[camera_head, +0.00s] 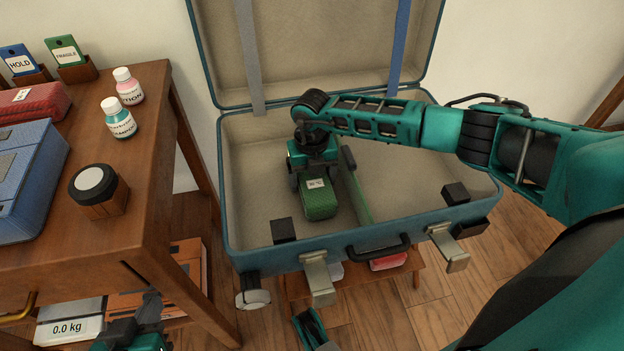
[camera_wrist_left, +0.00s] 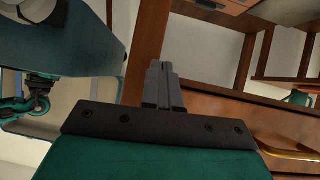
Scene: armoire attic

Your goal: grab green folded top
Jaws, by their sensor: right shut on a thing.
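The green folded top (camera_head: 320,200) with a small white label is inside the open suitcase (camera_head: 240,249), left of its green divider (camera_head: 355,190). My right gripper (camera_head: 315,172) reaches down into the suitcase and is shut on the top's far end. The gripper hides that end, and I cannot tell whether the top touches the suitcase floor. My left gripper (camera_head: 150,305) is low beside the wooden table, away from the top. In the left wrist view its fingers (camera_wrist_left: 163,88) are together with nothing between them.
The wooden table (camera_head: 150,200) at left bears a blue folded item (camera_head: 30,175), a red one (camera_head: 35,101), two bottles (camera_head: 118,118) and a dark round jar (camera_head: 98,190). A scale (camera_head: 70,325) sits below. Black blocks (camera_head: 283,230) stand along the suitcase's front edge.

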